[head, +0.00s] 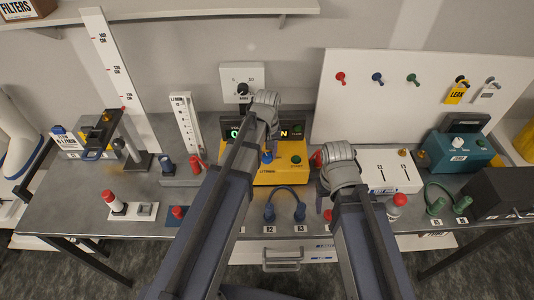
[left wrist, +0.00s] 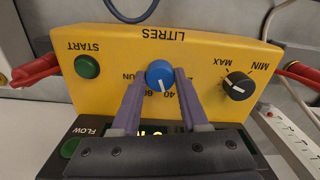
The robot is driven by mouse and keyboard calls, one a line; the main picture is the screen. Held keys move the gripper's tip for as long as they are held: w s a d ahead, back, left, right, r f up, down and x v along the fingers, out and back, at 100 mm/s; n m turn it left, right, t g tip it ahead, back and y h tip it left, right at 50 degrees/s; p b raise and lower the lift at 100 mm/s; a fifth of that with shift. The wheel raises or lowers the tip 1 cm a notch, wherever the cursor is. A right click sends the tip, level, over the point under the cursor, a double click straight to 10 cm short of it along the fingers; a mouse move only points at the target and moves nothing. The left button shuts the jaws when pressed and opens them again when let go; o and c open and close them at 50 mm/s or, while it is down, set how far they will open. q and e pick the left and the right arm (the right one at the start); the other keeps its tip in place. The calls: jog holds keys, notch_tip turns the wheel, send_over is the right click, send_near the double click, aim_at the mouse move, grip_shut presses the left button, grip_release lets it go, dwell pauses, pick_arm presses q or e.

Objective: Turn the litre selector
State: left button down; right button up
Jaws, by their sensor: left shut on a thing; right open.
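The litre selector is a blue round knob (left wrist: 159,75) with a white pointer mark, on the yellow panel (left wrist: 110,45) marked LITRES, upside down in the left wrist view. Its mark points towards the printed 40 and 60. My left gripper (left wrist: 160,82) has one finger on each side of the knob and is shut on it. In the head view the yellow unit (head: 293,177) stands mid-bench, with my left gripper (head: 268,135) over it and the blue knob (head: 267,157) just below. My right gripper (head: 323,188) is open to the right of the unit, its fingers partly hidden.
A green START button (left wrist: 87,66) and a black MIN/MAX knob (left wrist: 238,86) flank the selector. A dark-blue looped hose (head: 285,190) lies in front of the unit. A white box (head: 388,165) stands right of it, and a white scale (head: 184,125) stands left.

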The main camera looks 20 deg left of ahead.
aim_at(267, 156)
pick_arm(q)
jog(key=shift+n, duration=0.4)
jog(key=shift+c, duration=2.1)
grip_release()
jog(key=shift+r, duration=0.1)
notch_tip(267, 156, up, 8)
jog(key=p, duration=0.8)
jog(key=shift+f, duration=0.2)
